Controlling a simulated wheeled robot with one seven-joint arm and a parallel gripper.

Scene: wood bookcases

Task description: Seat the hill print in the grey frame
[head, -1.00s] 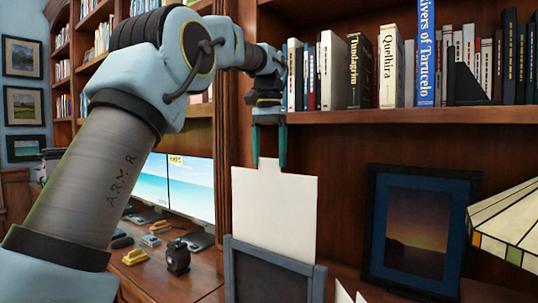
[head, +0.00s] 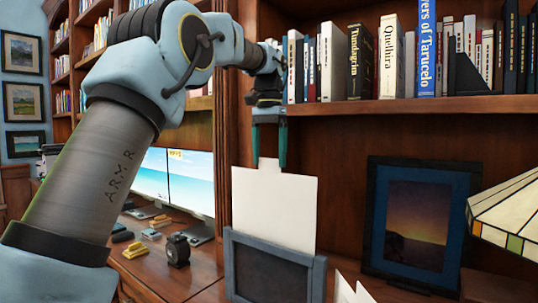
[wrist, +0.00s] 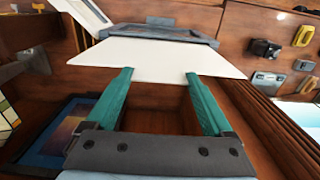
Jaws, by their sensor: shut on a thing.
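The hill print (head: 275,205) is a pale blank sheet in the head view; no picture shows on this side. My gripper (head: 269,160) is shut on the narrow tab at its top, fingers pointing down. The grey frame (head: 232,265) stands upright below, with a dark panel inside. The print rises above the frame's top rail, and its lower part is hidden behind that rail. I cannot tell how deep it sits. In the wrist view my gripper (wrist: 157,74) is at the edge of the print (wrist: 170,60), and the grey frame (wrist: 160,33) lies beyond it.
A dark framed sunset picture (head: 418,225) stands to the right, with a stained-glass lampshade (head: 508,215) beside it. A shelf of books (head: 400,108) runs above. White card corners (head: 350,290) show in front.

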